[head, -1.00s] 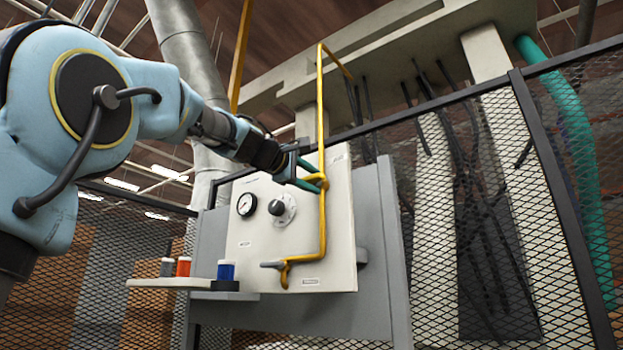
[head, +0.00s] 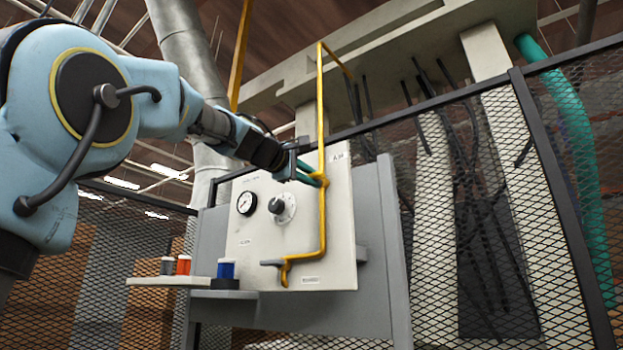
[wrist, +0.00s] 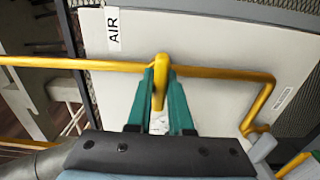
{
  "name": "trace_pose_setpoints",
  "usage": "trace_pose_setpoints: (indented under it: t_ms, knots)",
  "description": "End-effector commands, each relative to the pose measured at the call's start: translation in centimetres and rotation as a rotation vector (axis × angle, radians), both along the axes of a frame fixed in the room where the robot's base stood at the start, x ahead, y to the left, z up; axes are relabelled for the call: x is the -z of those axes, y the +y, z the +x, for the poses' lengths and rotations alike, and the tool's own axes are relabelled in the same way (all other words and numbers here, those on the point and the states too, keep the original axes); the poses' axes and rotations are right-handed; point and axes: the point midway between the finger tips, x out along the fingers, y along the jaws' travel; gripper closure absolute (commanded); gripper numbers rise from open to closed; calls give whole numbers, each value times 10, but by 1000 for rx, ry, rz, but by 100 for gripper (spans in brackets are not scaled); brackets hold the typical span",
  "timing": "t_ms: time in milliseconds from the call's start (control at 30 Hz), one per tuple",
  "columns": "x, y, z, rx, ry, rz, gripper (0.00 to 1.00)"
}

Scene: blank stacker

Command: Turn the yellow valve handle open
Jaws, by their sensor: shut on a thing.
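The yellow valve handle (wrist: 159,88) sits on the yellow pipe (wrist: 215,73) and, in the wrist view, lies across the pipe's line. My gripper (wrist: 161,75) has its two teal fingers shut on the handle, one on each side. In the head view my gripper (head: 318,178) reaches from the left to the yellow pipe (head: 322,225) at the valve. The handle is mostly hidden there by the fingers. The pipe runs down the front of a pale panel (head: 295,238), where an AIR label (head: 337,157) shows beside the valve.
A pressure gauge (head: 246,203) and a black knob (head: 277,206) are on the panel left of the pipe. A small shelf (head: 165,281) holds spools at lower left. Black mesh fencing (head: 545,215) stands at the right. Open air surrounds my forearm.

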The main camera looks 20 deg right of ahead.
Motion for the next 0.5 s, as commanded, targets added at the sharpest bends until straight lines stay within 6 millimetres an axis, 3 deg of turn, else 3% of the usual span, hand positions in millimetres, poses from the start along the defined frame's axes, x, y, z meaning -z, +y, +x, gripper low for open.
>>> trace_pose_setpoints:
  t_ms: [500]
  knots:
    - [4,1,1,-2,-283,157,100]
